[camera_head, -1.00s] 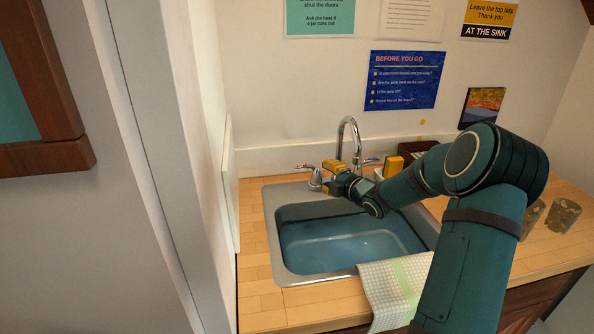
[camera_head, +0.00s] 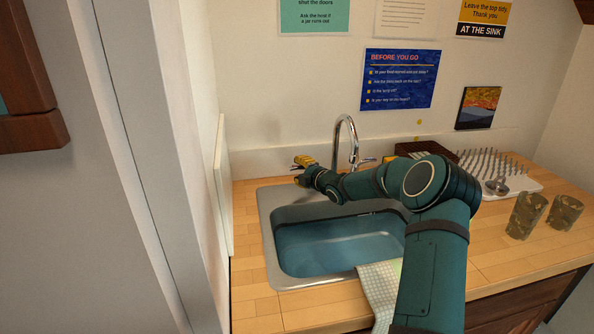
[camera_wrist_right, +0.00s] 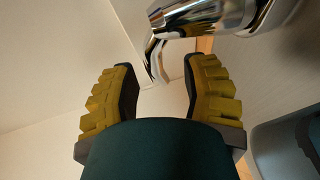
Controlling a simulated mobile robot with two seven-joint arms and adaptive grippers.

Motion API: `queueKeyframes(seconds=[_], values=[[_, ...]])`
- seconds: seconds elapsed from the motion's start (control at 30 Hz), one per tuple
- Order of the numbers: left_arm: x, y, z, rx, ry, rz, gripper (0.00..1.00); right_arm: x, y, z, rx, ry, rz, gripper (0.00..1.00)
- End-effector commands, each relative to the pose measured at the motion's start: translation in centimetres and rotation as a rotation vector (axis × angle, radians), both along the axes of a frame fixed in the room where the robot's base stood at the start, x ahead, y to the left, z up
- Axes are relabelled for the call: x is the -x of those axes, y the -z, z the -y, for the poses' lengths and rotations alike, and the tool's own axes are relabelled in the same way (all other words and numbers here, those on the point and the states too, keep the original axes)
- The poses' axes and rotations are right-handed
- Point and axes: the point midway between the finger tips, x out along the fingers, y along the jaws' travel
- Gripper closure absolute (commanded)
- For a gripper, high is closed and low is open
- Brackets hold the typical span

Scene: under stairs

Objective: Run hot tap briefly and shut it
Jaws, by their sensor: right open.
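A chrome tap with a tall curved spout (camera_head: 346,135) stands behind the sink (camera_head: 285,283). Its right handle (camera_head: 369,160) shows; the left handle is mostly hidden by my right gripper (camera_head: 304,168) in the head view. In the right wrist view, a chrome lever (camera_wrist_right: 154,58) reaches down between the fingertips of my open right gripper (camera_wrist_right: 160,75). It joins a larger chrome body (camera_wrist_right: 210,14). I cannot tell whether the fingers touch the lever. No water stream is visible. My left gripper is not in view.
A checked cloth (camera_head: 376,290) hangs over the sink's front edge. To the right are a dark basket (camera_head: 425,149), a white spiked drying rack (camera_head: 520,183) and two patterned tumblers (camera_head: 526,215) (camera_head: 565,211). A wall edge (camera_head: 221,190) stands close left of the sink.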

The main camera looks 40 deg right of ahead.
Motion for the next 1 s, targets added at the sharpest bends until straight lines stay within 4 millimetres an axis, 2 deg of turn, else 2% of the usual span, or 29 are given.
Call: queueKeyframes(seconds=[0.2, 0.57, 0.6, 0.7, 0.9, 1.0], values=[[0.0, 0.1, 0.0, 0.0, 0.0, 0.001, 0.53, -1.8, 0.3, 0.2, -0.001, -0.001, 0.001, 0.54], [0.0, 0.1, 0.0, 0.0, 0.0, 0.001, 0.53, -2.1, 0.3, 0.2, 0.0, 0.0, 0.0, 0.55], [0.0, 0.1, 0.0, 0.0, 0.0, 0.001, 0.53, -2.1, 0.3, 0.2, 0.0, 0.0, 0.0, 0.69], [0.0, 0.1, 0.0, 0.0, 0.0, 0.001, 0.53, -2.1, 0.3, 0.2, 0.0, 0.0, 0.0, 1.0], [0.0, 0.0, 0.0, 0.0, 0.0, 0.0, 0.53, -2.0, 0.3, 0.4, 0.0, 0.001, 0.001, 1.0], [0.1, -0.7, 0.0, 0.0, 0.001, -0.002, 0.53, -1.3, 0.1, 1.4, 0.004, 0.007, 0.003, 1.0]])
